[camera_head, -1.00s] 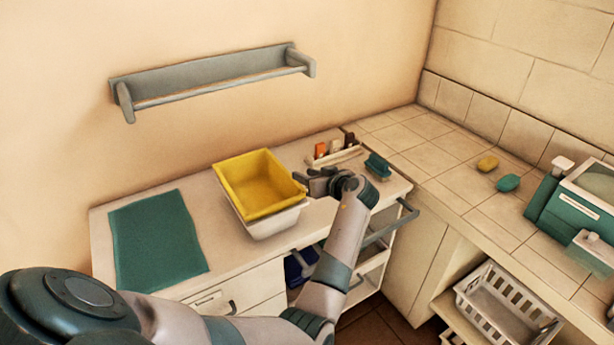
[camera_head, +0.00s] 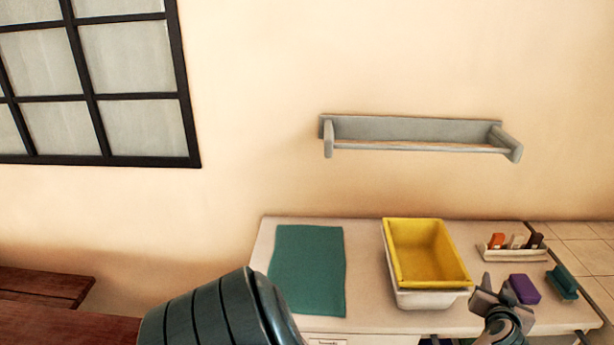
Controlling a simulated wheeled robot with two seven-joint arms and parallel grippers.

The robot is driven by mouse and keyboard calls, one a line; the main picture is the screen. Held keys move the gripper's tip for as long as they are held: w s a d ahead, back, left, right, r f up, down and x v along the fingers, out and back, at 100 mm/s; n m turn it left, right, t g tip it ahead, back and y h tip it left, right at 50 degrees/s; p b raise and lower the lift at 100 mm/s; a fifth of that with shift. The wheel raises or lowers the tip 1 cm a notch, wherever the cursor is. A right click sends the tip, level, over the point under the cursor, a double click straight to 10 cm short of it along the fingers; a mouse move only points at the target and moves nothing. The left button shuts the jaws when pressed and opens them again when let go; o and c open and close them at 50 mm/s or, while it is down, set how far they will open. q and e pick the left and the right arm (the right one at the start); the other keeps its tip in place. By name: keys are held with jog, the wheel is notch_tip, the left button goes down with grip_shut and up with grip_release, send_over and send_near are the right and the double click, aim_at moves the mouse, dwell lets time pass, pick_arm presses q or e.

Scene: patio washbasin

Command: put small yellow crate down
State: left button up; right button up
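The small yellow crate (camera_head: 428,252) is on the counter (camera_head: 370,325), set in or on a white basin (camera_head: 432,299) whose rim shows below it. The crate looks slightly tilted, with its open side up, and appears empty. My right gripper is not in view.
A teal mat (camera_head: 308,270) lies left of the crate. A purple block (camera_head: 524,289), a teal block (camera_head: 562,282) and a holder (camera_head: 512,252) with small items stand to the right. A grey wall rack (camera_head: 420,133) hangs above. A wooden bench (camera_head: 45,285) is far left.

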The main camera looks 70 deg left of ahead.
pick_arm(q)
jog(key=s+d+f+m+t+h, duration=0.25)
jog(key=d+f+m+h, duration=0.25)
jog(key=d+f, duration=0.5)
jog(key=s+d+f+m+g+h, duration=0.1)
jog(key=s+d+f+g, duration=0.1)
jog(key=s+f, duration=0.5)
jog(key=s+d+f+m+g+h, duration=0.1)
jog(key=s+f, duration=0.2)
jog(key=f, duration=0.8)
jog(key=s+d+f+m+g+h, duration=0.15)
jog(key=s+f, duration=0.35)
jog(key=f, duration=0.5)
jog(key=s+d+f+g, duration=0.1)
jog(key=s+f+g, duration=0.1)
jog(key=s+f, duration=0.75)
jog(key=s+d+f+g, duration=0.1)
jog(key=s+f+g, duration=0.1)
jog(key=s+f, duration=0.75)
jog(key=s+a+f+g, duration=0.1)
jog(key=s+f+g, duration=0.1)
jog(key=s, duration=1.1)
jog(key=s+a+f+g+h, duration=0.1)
jog(key=s+f+g, duration=0.1)
jog(key=s, duration=1.2)
jog(key=shift+s+f+m, duration=0.3)
jog(key=shift+f+m, duration=0.05)
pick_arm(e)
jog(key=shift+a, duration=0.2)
